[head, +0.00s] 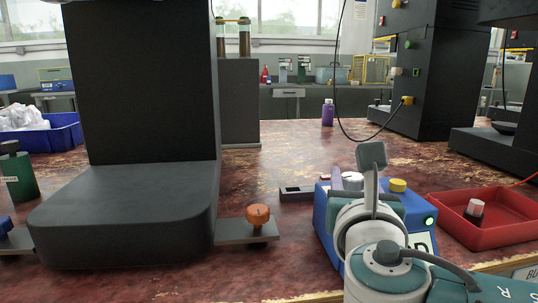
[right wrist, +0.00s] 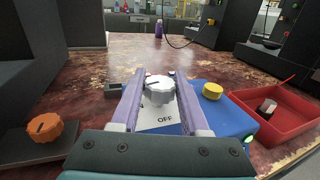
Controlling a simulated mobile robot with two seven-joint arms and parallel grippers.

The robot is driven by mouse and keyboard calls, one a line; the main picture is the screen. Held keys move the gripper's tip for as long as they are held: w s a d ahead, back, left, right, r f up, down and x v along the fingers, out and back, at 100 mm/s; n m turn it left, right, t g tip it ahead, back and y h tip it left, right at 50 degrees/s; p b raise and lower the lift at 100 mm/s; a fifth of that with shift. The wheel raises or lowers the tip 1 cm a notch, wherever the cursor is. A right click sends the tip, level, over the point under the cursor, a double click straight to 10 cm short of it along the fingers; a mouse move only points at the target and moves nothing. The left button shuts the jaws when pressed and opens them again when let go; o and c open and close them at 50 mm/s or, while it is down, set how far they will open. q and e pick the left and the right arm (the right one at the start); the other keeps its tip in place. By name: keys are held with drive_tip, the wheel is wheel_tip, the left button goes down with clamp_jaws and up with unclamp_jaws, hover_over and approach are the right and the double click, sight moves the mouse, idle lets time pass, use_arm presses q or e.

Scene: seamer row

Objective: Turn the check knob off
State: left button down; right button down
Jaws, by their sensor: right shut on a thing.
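The check knob is a pale grey knob (right wrist: 159,88) on top of a blue box (right wrist: 203,96). A white plate on the box below the knob reads "OFF". A dark mark on the knob faces left in the right wrist view, away from that word. My right gripper (right wrist: 160,90) has its two purple-lined fingers on either side of the knob and is shut on it. In the head view my right gripper (head: 352,180) and wrist cover much of the blue box (head: 320,210). My left gripper is in neither view.
The box has a yellow button (head: 398,185) and a lit green lamp (head: 429,221). A red tray (head: 490,233) holding a small white-topped dark knob stands to the right. An orange knob (head: 258,215) on a grey plate is to the left, beside a large dark machine (head: 130,200).

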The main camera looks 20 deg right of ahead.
drive_tip(key=n+t+y+p, duration=0.1)
drive_tip(key=n+y, duration=0.1)
drive_tip(key=shift+d+r+y, duration=0.1)
drive_tip(key=shift+y, duration=0.2)
drive_tip(key=y, duration=0.1)
drive_tip(key=n+t+y, duration=0.1)
drive_tip(key=shift+f+n+y, duration=0.2)
drive_tip(key=shift+n+y, duration=0.1)
drive_tip(key=n+y+b, duration=0.1)
drive_tip(key=y, duration=0.1)
drive_tip(key=n+y+b, duration=0.1)
drive_tip(key=y+b, duration=0.1)
drive_tip(key=shift+f+n+t, duration=0.15)
drive_tip(key=shift+n+t, duration=0.15)
drive_tip(key=shift+t, duration=0.1)
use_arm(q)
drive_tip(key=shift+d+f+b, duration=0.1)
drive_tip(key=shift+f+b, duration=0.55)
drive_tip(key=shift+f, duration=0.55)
use_arm(e)
drive_tip(key=shift+r+n+y, duration=0.2)
drive_tip(key=shift+n+y, duration=0.5)
drive_tip(key=shift+y, duration=0.4)
drive_tip(key=shift+c, duration=2.1)
unclamp_jaws()
